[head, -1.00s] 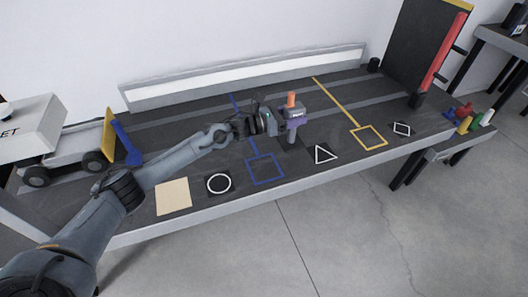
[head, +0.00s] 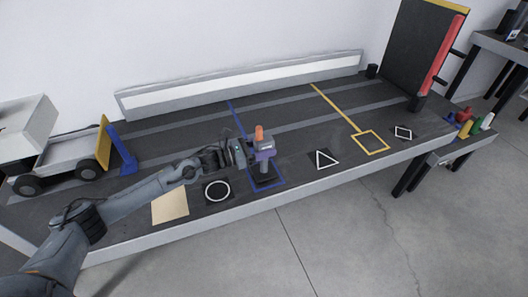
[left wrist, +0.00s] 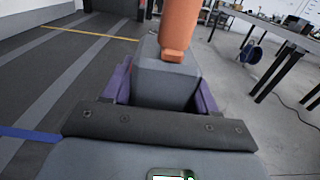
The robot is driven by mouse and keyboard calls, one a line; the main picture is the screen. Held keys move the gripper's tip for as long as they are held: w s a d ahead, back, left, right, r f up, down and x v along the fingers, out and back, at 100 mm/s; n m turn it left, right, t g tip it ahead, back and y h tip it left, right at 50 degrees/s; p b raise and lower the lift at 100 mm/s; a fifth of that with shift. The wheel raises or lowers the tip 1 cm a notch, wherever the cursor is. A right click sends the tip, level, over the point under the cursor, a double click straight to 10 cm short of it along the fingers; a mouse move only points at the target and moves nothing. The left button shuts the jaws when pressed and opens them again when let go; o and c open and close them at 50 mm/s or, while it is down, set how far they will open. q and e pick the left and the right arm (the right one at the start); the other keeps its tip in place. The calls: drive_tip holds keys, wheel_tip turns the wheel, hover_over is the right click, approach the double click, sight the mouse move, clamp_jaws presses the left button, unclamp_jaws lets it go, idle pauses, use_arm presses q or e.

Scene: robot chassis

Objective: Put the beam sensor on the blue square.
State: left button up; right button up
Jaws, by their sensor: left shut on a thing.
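The beam sensor (head: 260,133) has an orange top on a grey body and a dark base. It stands upright over the blue square (head: 268,186), an outline on the dark table. I cannot tell whether its base touches the table. My left gripper (head: 263,154), with purple fingers, is shut on the sensor's body from the left. In the left wrist view the sensor's grey body and orange top (left wrist: 178,28) sit between the purple fingers; its base is hidden there. My right gripper is not in view.
A white circle mark (head: 217,191) and a beige square (head: 170,206) lie to the left. A toy truck (head: 60,165) stands at the far left.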

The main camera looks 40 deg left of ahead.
use_arm(q)
drive_tip(key=shift+f, duration=0.45)
drive_tip(key=shift+f, duration=0.2)
drive_tip(key=o, duration=1.3)
